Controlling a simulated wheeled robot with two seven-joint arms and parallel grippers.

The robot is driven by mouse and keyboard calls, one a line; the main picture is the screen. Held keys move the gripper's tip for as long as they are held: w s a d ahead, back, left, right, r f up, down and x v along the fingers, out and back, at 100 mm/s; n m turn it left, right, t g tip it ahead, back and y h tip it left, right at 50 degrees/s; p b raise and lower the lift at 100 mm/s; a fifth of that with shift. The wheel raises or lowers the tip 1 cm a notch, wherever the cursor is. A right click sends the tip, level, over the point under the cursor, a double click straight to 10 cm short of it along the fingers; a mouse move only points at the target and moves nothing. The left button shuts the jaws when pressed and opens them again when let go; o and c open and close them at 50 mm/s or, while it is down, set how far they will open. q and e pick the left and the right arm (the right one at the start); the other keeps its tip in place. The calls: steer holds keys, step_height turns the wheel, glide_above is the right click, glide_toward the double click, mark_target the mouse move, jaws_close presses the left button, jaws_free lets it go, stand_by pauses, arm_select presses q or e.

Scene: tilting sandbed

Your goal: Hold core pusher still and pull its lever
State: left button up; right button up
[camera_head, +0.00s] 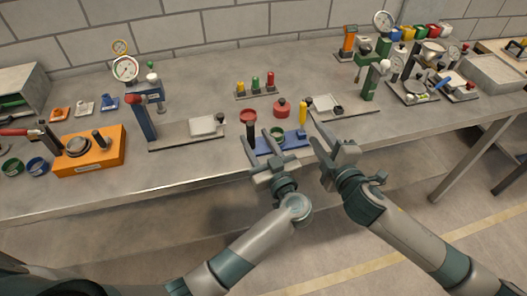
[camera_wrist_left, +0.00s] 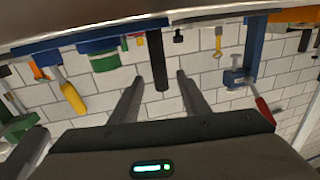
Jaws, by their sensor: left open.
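A blue-based device (camera_head: 292,142), which I take to be the core pusher, stands at the table's front edge. It carries a black upright post (camera_head: 250,134) with a red top, a low green part (camera_head: 277,132) and a yellow handle (camera_head: 303,112). I cannot tell for sure which is the lever. My left gripper (camera_head: 262,147) is open at the device's front left. In the left wrist view, which looks upside down, the black post (camera_wrist_left: 160,60) shows between the open fingers (camera_wrist_left: 160,80), not gripped. The yellow handle (camera_wrist_left: 72,97) is clear of them. My right gripper (camera_head: 330,146) is open and empty, right of the device.
A blue press with a gauge (camera_head: 125,68) and grey plate (camera_head: 185,136) stands to the left, beside an orange box (camera_head: 90,157). A red round knob (camera_head: 281,108) and a grey plate (camera_head: 345,108) lie behind. A green press (camera_head: 368,80) stands to the right.

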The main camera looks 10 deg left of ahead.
arm_select(q)
steer(key=x, duration=0.8)
steer(key=shift+w+a, duration=0.2)
steer(key=shift+w, duration=0.1)
jaws_close()
arm_select(e)
steer(key=shift+o, duration=0.6)
